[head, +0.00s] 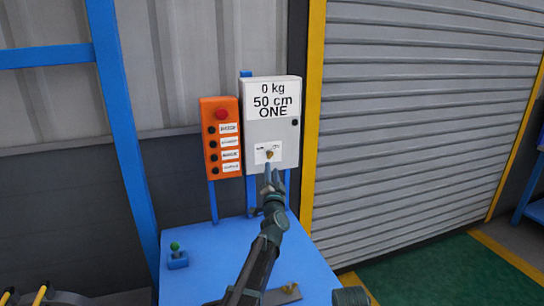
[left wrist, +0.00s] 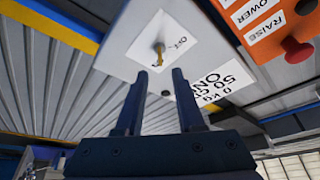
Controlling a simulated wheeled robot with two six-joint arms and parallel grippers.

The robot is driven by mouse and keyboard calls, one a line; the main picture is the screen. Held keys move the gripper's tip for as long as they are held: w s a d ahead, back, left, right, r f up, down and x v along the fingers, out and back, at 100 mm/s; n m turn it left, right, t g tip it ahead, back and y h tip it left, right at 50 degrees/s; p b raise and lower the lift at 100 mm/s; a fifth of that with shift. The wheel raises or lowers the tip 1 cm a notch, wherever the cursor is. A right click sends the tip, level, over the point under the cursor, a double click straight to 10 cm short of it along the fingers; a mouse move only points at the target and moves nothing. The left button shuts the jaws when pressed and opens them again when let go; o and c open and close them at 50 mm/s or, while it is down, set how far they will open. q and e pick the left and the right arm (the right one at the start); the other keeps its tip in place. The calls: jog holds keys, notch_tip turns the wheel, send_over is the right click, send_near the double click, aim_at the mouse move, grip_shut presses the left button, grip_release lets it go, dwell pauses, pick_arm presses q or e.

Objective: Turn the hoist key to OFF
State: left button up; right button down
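The brass hoist key (head: 269,154) sits in a white label plate low on the grey control box (head: 285,140). In the left wrist view the key (left wrist: 158,54) stands out from the box, with the word OFF printed beside it. I cannot tell for sure which mark it is turned to. My left gripper (head: 273,177) is just below and in front of the key. In the left wrist view its two fingers (left wrist: 158,74) are apart with nothing between them, and the key shows beyond the tips.
An orange button panel (head: 221,140) with a red button (head: 221,114) is left of the box. A blue table (head: 205,250) lies below, with a small green-knobbed device (head: 177,258) on it. A blue post (head: 118,120) stands left; a roller shutter (head: 415,120) is right.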

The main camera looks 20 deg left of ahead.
aim_at(270, 155)
pick_arm(q)
jog(key=p+x, duration=0.1)
jog(key=x, duration=0.6)
jog(key=shift+w+p, duration=0.3)
jog(key=shift+a, duration=0.1)
grip_shut()
